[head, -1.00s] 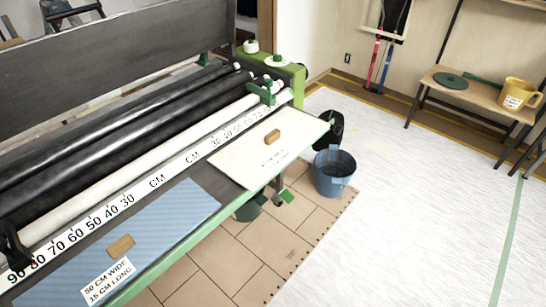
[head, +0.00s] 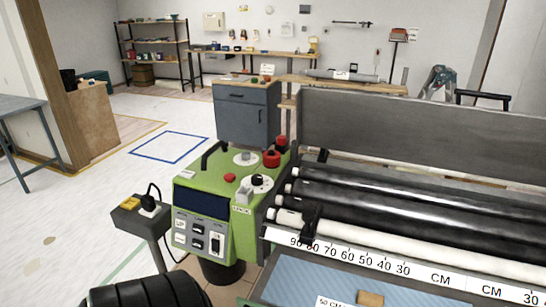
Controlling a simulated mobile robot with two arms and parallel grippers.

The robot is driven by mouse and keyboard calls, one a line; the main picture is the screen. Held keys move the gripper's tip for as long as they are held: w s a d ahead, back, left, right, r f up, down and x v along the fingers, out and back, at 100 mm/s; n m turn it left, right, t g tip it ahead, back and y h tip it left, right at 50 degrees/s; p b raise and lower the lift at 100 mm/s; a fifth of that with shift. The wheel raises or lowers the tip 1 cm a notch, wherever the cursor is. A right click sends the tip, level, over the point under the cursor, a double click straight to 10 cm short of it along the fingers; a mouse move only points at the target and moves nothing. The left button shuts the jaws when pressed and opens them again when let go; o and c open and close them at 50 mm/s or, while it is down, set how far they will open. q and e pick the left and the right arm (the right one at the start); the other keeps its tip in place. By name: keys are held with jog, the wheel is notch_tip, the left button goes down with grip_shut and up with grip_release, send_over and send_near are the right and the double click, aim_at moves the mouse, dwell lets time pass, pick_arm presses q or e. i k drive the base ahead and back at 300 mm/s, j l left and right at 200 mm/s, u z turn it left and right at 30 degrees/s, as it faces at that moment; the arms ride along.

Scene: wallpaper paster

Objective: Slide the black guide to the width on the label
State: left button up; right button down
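The black guide (head: 310,222) stands at the left end of the rollers, its foot by the 90 and 80 marks of the white centimetre scale (head: 375,260). The scale's numbers fall from 90 at the left to 30, then "CM". A blue sheet (head: 292,288) lies below the scale. Its white label (head: 335,302) is cut off by the lower edge of the picture; "50 CM" can be read. A tan block (head: 370,298) sits beside the label. Neither of my grippers is in view.
A green control box (head: 215,215) with knobs and switches stands at the machine's left end. A small post-mounted box (head: 140,215) with a plug is beside it. A grey cabinet (head: 246,115) stands behind. The white floor to the left is largely free.

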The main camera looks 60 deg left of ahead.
aim_at(307, 237)
jog(key=u, duration=1.5)
jog(key=j+z, duration=0.35)
jog(key=j, duration=0.15)
